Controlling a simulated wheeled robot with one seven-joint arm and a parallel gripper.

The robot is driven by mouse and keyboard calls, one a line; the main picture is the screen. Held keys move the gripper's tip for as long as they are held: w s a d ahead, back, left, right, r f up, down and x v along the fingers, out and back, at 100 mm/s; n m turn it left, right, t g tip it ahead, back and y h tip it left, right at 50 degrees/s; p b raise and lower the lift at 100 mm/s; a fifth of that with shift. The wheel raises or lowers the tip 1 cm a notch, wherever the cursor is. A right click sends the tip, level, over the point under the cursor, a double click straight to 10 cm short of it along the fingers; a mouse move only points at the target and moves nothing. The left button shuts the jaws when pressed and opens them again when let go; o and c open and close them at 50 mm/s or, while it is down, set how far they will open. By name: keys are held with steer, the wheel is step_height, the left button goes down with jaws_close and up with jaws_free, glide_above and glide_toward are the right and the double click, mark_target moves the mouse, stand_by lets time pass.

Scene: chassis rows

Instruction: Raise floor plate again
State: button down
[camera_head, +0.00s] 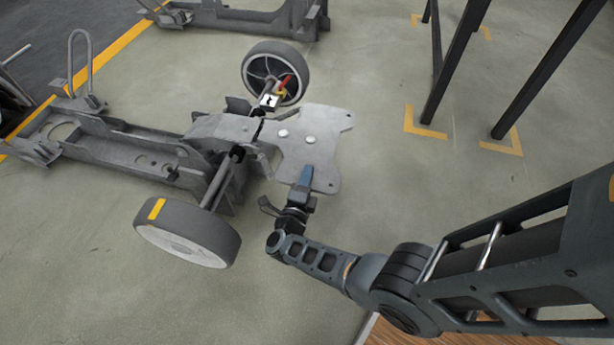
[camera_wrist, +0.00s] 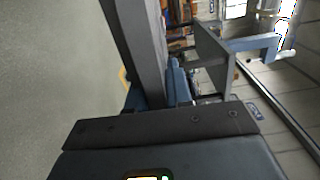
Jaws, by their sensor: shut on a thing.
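The floor plate (camera_head: 322,135) is a flat grey plate with notched edges and two pale round studs. It lies at the right end of the chassis (camera_head: 115,143) in the head view, and looks roughly level. My gripper (camera_head: 306,178) is shut on the plate's near edge, with a blue finger showing over it. In the wrist view a grey slab, seemingly the plate seen edge-on (camera_wrist: 138,45), runs up from my gripper (camera_wrist: 165,88). The plate's underside is hidden in the head view.
Two wheels flank the chassis, one near (camera_head: 188,230) and one far (camera_head: 275,72). A small white-and-red item (camera_head: 270,100) sits by the far wheel. Dark table legs (camera_head: 450,75) stand at the upper right, with yellow floor marks. Open floor lies right of the plate.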

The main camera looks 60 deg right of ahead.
steer(key=shift+w+r+n+p, duration=0.1)
steer(key=shift+r+n+p, duration=0.3)
steer(key=shift+r, duration=0.3)
steer(key=c, duration=1.1)
jaws_free()
steer(key=shift+p+v, duration=0.55)
steer(key=shift+v, duration=3.4)
steer(key=shift+a, duration=0.15)
